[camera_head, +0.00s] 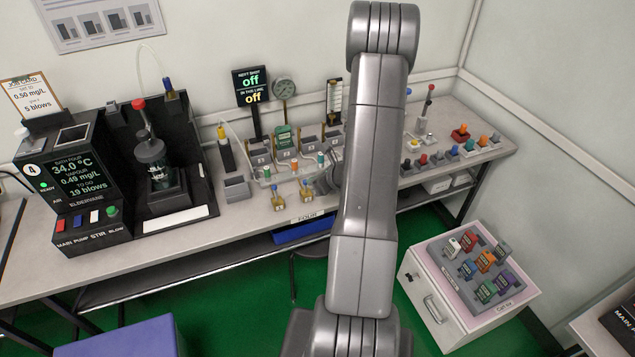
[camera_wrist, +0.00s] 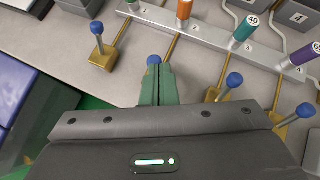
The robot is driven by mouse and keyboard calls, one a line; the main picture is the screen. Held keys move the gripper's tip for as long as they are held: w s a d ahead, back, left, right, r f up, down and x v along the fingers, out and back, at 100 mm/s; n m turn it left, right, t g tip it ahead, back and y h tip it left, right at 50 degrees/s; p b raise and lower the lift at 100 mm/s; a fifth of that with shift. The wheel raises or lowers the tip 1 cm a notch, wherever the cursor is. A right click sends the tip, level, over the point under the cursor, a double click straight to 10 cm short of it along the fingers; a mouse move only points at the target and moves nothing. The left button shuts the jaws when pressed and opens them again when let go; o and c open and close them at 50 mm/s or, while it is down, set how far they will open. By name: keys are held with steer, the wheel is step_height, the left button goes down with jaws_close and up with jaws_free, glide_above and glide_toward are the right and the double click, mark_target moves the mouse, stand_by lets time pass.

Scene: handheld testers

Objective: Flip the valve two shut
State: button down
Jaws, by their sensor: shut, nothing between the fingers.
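In the wrist view, valve two's blue knob (camera_wrist: 154,60) shows just beyond my gripper (camera_wrist: 157,84), whose green fingers are shut and empty. The pipe from manifold outlet 2 runs down toward this knob, and my fingers hide most of the valve body. I cannot tell whether the fingers touch the lever. Valve one (camera_wrist: 103,54) is a brass body with a blue-knobbed lever, to the left. Valve three (camera_wrist: 213,95) and valve four (camera_wrist: 280,124) are to the right, their levers leaning up and right. In the head view my arm covers part of the valve row.
The grey manifold bar (camera_wrist: 215,40) carries orange, teal and purple caps. Numbered grey blocks (camera_wrist: 248,72) stand behind it. In the head view, a black display (camera_head: 250,87) reads "off" twice. A black bath station (camera_head: 150,165) stands left, and a white cart (camera_head: 440,300) stands right.

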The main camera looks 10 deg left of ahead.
steer(key=shift+w+a+r+b, duration=0.15)
steer(key=shift+w+a+b, duration=0.2)
steer(key=shift+w+a, duration=0.2)
steer(key=shift+d, duration=0.1)
steer(key=shift+r, duration=0.2)
steer(key=shift+r+p, duration=0.65)
steer(key=shift+r, duration=0.05)
steer(key=s+d+r, duration=0.1)
steer(key=d+r, duration=0.6)
steer(key=r, duration=0.4)
steer(key=shift+p, duration=0.4)
